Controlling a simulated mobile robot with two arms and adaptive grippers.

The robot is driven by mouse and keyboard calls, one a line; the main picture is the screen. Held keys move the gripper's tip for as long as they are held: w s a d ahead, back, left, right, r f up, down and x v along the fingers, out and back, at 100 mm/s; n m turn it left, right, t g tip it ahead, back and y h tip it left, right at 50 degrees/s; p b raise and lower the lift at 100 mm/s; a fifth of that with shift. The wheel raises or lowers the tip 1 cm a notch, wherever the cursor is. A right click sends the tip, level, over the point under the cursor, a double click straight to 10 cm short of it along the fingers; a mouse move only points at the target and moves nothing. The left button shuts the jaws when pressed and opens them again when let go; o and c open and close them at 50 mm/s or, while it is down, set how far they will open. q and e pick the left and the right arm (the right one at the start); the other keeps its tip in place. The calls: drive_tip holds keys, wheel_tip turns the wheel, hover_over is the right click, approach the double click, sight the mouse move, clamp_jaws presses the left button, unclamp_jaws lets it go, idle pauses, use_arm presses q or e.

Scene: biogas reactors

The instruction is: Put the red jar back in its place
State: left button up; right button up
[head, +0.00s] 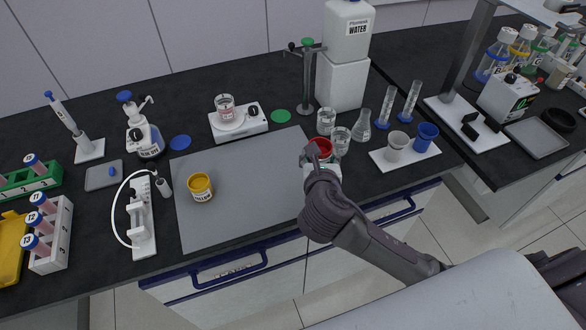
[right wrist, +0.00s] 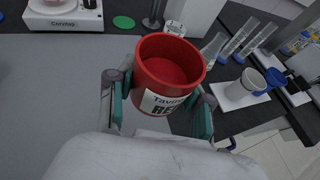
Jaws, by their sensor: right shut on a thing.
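The red jar (right wrist: 167,90), open at the top with a white label, is between the fingers of my right gripper (right wrist: 160,104) in the right wrist view. The gripper is shut on its sides, and the jar looks roughly upright. In the head view the red jar (head: 323,146) is at the right edge of the grey mat (head: 250,170), partly hidden by my right gripper (head: 318,160). I cannot tell whether its base touches the surface. My left gripper is not in view.
Beakers (head: 340,140) and a flask (head: 361,126) stand close behind and right of the red jar. A yellow jar (head: 200,187) stands on the mat's left. The mat's middle is clear.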

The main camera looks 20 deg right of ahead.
hover_over(286, 167)
wheel_tip(286, 167, down, 6)
drive_tip(key=shift+f, duration=2.1)
drive_tip(key=shift+f, duration=0.1)
drive_tip(key=o, duration=1.3)
drive_tip(key=shift+c, duration=0.2)
drive_tip(key=v, duration=1.2)
